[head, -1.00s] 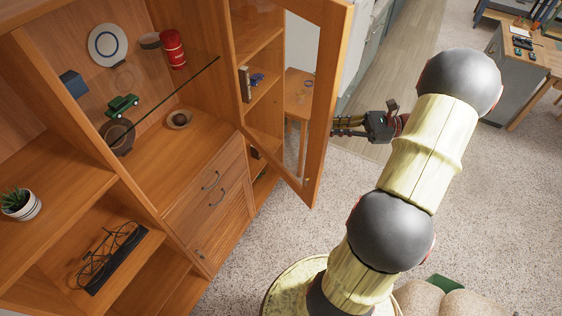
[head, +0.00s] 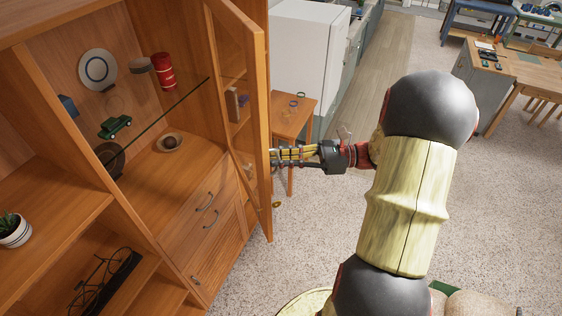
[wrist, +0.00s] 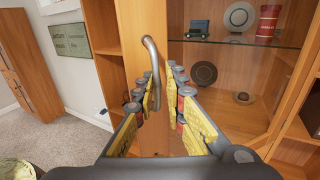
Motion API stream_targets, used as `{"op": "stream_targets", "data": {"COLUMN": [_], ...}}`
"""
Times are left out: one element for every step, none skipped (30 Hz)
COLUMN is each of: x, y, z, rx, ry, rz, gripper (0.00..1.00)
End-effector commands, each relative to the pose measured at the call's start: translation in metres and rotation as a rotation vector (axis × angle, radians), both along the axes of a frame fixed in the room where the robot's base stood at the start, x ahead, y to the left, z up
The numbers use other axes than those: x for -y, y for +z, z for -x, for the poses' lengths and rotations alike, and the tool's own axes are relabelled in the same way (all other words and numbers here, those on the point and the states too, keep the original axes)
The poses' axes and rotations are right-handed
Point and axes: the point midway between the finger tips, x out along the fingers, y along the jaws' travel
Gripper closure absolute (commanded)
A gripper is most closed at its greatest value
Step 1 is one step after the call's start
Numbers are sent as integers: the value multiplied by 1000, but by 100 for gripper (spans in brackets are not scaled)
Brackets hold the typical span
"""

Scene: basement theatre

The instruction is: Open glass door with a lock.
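The wood-framed glass door (head: 258,110) of the cabinet stands swung outward in the head view. A small gold knob-like piece (head: 277,205), perhaps the lock, shows beside its lower edge. My gripper (head: 274,155) points left with its fingertips at the door's outer edge. In the wrist view a curved metal handle (wrist: 152,55) stands on a wooden panel. My gripper's fingers (wrist: 162,80) are apart, with the handle's lower part seen in the gap between them. I cannot tell whether they touch it. The handle is hidden in the head view.
The cabinet's open section holds a glass shelf (head: 170,120) with a green toy car (head: 115,126), a plate (head: 98,69) and a red canister (head: 162,71). A small wooden table (head: 293,118) stands behind the door.

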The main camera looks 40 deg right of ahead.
Motion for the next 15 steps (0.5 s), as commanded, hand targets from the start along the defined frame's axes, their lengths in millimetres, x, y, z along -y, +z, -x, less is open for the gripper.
{"op": "stream_targets", "data": {"x": [-2, -2, -3, -3, -3, -3, -3, -3, -3, -3, -3, -3, -3, -2, 0], "y": [0, 0, 0, 0, 0, 0, 0, 0, 0, 0, 0, 1, 0, 0, 0], "z": [-1, -1, -1, -1, -1, -1, -1, -1, -1, -1, -1, -1, -1, -1, -1], "rx": [1, 1, 1, 1, 1, 1, 1, 1, 1, 1, 1, 1, 1, 1, 1], "ry": [1, 1, 1, 1, 1, 1, 1, 1, 1, 1, 0, 0, 0, 0, 0], "rz": [1, 1, 1, 1, 1, 1, 1, 1, 1, 1, 1, 1, 1, 1, 1], "gripper": [88, 88, 88, 88, 88, 88, 88, 88, 88, 88, 88, 88, 88, 88, 88]}}
